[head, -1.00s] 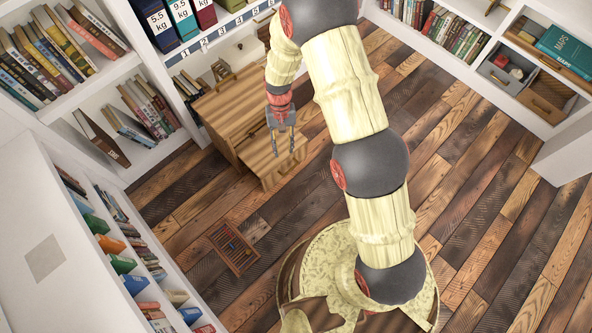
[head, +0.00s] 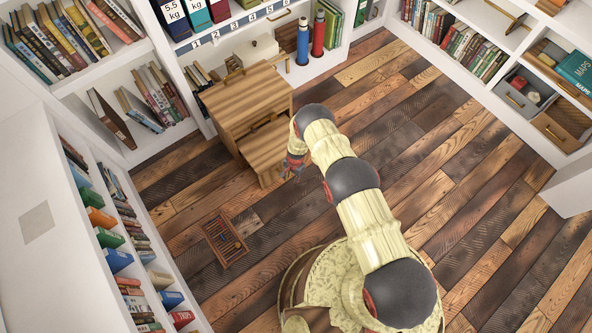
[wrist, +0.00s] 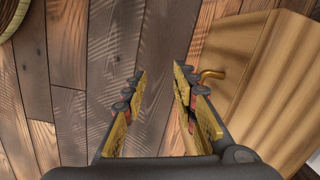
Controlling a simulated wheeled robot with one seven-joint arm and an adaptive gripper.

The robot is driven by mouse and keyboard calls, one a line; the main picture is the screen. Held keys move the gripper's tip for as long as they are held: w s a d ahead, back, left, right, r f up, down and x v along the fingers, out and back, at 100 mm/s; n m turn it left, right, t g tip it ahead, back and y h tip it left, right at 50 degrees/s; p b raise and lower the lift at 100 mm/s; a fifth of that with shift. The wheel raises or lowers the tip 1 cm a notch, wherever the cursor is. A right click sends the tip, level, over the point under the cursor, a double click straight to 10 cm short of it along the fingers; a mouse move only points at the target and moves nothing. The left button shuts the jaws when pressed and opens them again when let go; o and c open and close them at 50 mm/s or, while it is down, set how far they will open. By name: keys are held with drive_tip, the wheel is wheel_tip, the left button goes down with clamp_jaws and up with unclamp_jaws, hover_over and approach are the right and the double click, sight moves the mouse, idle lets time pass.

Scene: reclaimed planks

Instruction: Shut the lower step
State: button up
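The wooden step unit (head: 247,97) stands against the shelves at the upper left of the head view. Its lower step (head: 264,152) sticks out from the front, low over the floor. In the wrist view the lower step (wrist: 262,85) fills the right side, with a small brass handle (wrist: 212,75) on its face. My gripper (head: 289,170) is at the front right of the lower step in the head view, partly hidden by my arm. In the wrist view my gripper (wrist: 159,82) is open and empty, its right finger close to the handle. I cannot tell whether they touch.
A shallow wooden tray (head: 225,239) lies on the floor to the lower left. Blue (head: 303,45) and red (head: 318,35) bottles stand by the back shelves. White bookshelves line the left, back and right. The plank floor right of my arm is clear.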

drive_tip(key=w+r+m+t, duration=0.2)
drive_tip(key=w+m, duration=0.1)
drive_tip(key=w, duration=0.4)
drive_tip(key=f+b, duration=0.1)
drive_tip(key=f, duration=0.1)
drive_tip(key=w+f+b, duration=0.1)
drive_tip(key=f, duration=0.2)
drive_tip(key=a+f+b, duration=0.1)
drive_tip(key=f+b, duration=0.1)
drive_tip(key=shift+w+f, duration=0.25)
drive_tip(key=shift+f, duration=0.15)
drive_tip(key=shift+c, duration=1)
clamp_jaws()
